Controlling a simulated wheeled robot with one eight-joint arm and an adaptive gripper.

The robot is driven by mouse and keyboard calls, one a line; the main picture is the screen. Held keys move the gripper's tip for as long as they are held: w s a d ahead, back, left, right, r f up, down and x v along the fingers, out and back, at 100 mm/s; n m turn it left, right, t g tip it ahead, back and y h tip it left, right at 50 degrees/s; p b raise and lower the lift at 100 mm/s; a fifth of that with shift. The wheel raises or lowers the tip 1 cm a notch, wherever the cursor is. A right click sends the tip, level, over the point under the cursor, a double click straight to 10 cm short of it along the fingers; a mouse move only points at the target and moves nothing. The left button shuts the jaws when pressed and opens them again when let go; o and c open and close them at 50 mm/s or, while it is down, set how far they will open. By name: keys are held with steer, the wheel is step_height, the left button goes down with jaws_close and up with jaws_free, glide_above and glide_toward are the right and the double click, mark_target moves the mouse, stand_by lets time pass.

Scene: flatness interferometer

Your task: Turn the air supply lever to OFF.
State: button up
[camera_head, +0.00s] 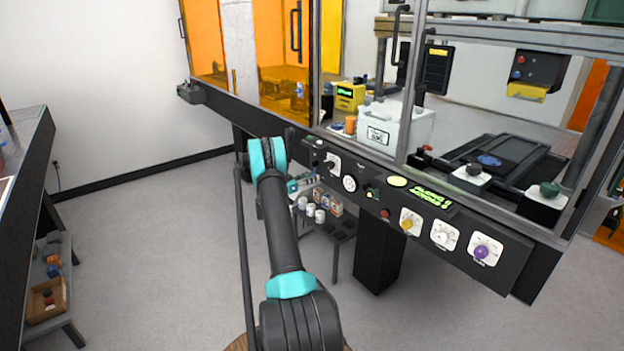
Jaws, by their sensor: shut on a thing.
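The long dark front panel (470,228) of the interferometer bench carries a row of controls. A white plate with a small dark lever (332,162) sits near its left end; its label is too small to read. My arm reaches up to the panel's left part, with its teal elbow in front of the edge. My gripper (309,180) is small and partly hidden beyond the elbow, close by this lever. It is shut on what seems to be the air supply lever; the fingertips and the lever's exact angle are hard to make out.
A white gauge (349,183), a lit green display (432,196), and yellow (410,222), white (444,234) and purple (485,249) knobs line the panel rightward. A low shelf (338,224) with jars stands below. A side bench (30,160) is left; floor between is clear.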

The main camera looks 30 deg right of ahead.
steer(key=shift+w+m, duration=0.25)
steer(key=shift+m, duration=0.15)
stand_by(0.3)
steer(key=o, duration=1.2)
steer(key=shift+c, duration=0.2)
steer(key=shift+a, duration=0.15)
steer(key=a, duration=1.1)
steer(key=shift+s+a, duration=0.4)
steer(key=shift+s, duration=0.05)
